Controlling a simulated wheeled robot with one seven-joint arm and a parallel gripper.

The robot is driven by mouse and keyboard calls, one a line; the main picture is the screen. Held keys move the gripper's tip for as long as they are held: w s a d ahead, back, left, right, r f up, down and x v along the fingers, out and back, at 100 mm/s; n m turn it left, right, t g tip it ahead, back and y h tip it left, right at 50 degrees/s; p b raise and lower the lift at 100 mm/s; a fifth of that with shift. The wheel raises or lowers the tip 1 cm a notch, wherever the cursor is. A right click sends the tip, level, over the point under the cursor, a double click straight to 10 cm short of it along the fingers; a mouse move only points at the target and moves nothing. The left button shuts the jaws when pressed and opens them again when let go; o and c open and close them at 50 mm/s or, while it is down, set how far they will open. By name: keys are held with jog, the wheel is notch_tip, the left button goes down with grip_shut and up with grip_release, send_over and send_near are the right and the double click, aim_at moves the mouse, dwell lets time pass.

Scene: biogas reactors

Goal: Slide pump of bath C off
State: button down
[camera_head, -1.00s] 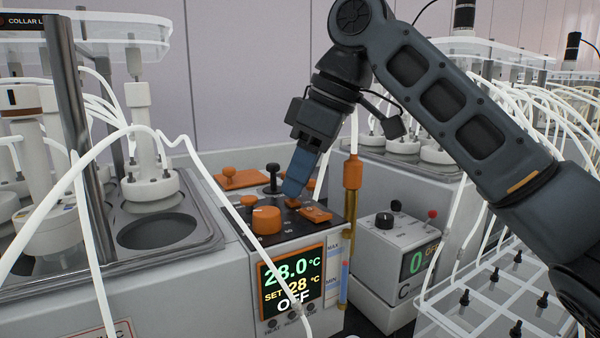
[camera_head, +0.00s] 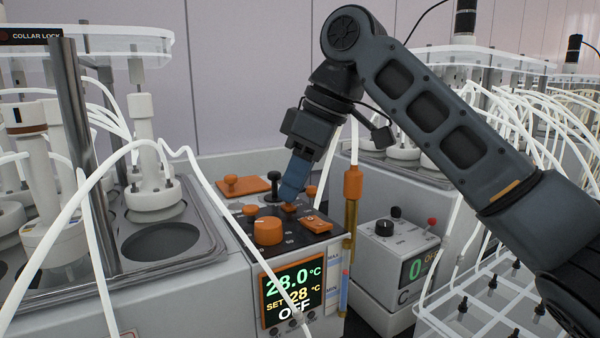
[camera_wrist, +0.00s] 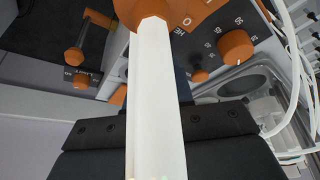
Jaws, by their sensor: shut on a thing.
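The grey bath unit has a dark control panel (camera_head: 300,235) on top, with a large orange dial (camera_head: 267,231), an orange rocker switch (camera_head: 316,224) and a black knob (camera_head: 275,172). My gripper (camera_head: 290,200) points down at the panel, shut on a small orange slider handle (camera_head: 289,208), mostly covered by the blue fingers. Its display (camera_head: 292,287) reads 28.0 °C, set 28 °C, OFF. In the wrist view, the dial (camera_wrist: 236,47) shows, but a white tube (camera_wrist: 155,100) hides the fingertips and the handle.
An orange-capped upright tube (camera_head: 352,185) stands close right of my gripper. A grey box (camera_head: 398,265) marked C stands right of the bath. White hoses (camera_head: 190,160) arch across the left. A white rack (camera_head: 480,300) stands front right.

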aim_at(313, 210)
jog(key=shift+w+a, duration=0.1)
jog(key=shift+w, duration=0.15)
jog(key=c, duration=1)
grip_release()
jog(key=shift+v, duration=3.9)
